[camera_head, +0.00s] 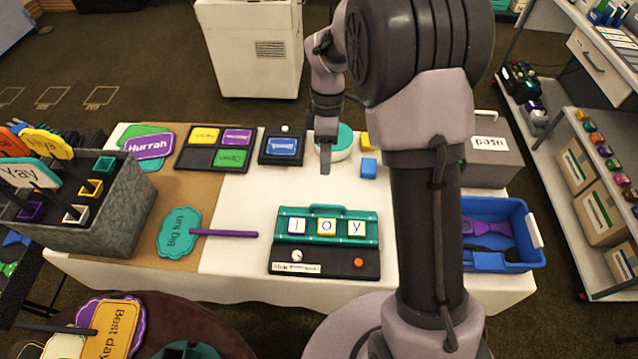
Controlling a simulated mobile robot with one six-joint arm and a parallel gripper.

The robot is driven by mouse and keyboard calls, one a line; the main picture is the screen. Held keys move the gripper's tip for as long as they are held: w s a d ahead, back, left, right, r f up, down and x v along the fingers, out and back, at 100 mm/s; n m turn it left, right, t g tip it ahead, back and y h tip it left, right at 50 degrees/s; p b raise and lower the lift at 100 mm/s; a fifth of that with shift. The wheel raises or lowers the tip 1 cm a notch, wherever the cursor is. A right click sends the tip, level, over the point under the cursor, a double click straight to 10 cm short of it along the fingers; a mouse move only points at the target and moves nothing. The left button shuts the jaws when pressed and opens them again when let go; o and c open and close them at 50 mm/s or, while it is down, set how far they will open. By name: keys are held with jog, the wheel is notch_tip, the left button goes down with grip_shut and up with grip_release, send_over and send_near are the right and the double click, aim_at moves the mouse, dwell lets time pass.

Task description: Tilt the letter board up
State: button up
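The letter board (364,237) is a teal panel with a raised bar along its far edge. It carries several white letter tiles, the clear ones reading "O" and "Y". It appears to lie nearly flat on a black base (340,262), which has a white knob (297,255), an orange knob (358,262) and a small white label on its near part. My gripper (325,168) points down over the table beyond the board's far edge, apart from it. The fingers show as one narrow dark shape, so their opening is hidden. I see nothing held.
A teal and white round thing (342,150) and a blue block (368,168) are close by my gripper. A purple-handled teal sign (180,233) lies left of the board. A blue bin (510,268) is at the right.

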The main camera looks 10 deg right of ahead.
aim_at(324, 205)
jog(key=f+b, duration=0.1)
jog(key=f, duration=0.3)
jog(key=s+f+b, duration=0.1)
jog(key=f+b, duration=0.1)
jog(key=f, duration=0.3)
jog(key=s+f+b, duration=0.1)
jog(key=f+b, duration=0.1)
jog(key=f, duration=0.3)
jog(key=shift+s+a, duration=0.25)
jog(key=shift+a, duration=0.15)
jog(key=shift+r, duration=0.1)
grip_shut()
